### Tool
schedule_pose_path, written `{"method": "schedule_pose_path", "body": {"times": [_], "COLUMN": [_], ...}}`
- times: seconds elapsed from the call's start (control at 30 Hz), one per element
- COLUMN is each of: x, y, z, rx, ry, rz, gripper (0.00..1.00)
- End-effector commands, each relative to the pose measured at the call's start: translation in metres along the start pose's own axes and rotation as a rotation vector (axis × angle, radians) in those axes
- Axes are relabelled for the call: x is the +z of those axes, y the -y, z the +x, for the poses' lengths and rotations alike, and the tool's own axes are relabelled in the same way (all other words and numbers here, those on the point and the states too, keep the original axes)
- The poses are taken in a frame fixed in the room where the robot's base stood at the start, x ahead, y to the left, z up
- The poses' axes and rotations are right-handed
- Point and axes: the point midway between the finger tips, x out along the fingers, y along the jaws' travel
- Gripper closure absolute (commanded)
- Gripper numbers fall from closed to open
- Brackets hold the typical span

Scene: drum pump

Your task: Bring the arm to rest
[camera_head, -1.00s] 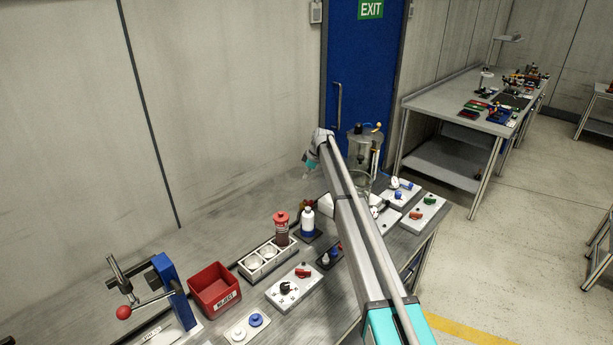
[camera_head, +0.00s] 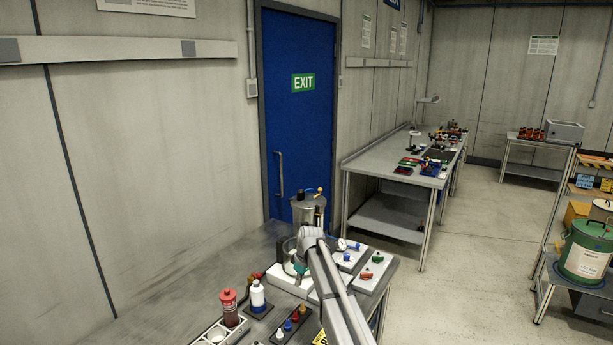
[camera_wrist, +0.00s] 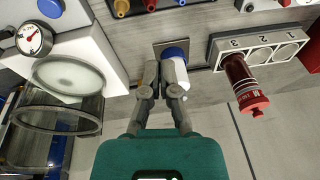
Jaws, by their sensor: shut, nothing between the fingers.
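My arm reaches over the bench from the lower right in the head view. Its end, with my gripper just below, is in front of the metal vessel (camera_head: 308,212). The fingers are mostly hidden there. In the wrist view my gripper (camera_wrist: 161,82) points down at the bench, its two grey fingers shut with nothing held.
A red bottle (camera_head: 229,308) stands in a white holder (camera_wrist: 262,46). A clear round jar (camera_wrist: 62,112) and a dial gauge (camera_wrist: 33,38) are left in the wrist view. Small knob panels (camera_head: 367,272) lie right of my arm.

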Motion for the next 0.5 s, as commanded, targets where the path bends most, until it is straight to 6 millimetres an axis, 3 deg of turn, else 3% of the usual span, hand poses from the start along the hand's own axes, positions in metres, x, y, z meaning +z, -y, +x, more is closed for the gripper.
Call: {"method": "schedule_pose_path", "body": {"times": [0.03,0.27,0.5], "x": [0.036,0.146,0.255], "y": [0.013,0.046,0.093], "z": [-0.004,-0.017,-0.029], "rx": [0.010,0.052,0.106], "ry": [0.011,0.058,0.100], "rz": [0.056,0.316,0.588], "gripper": [1.00,1.00,1.00]}}
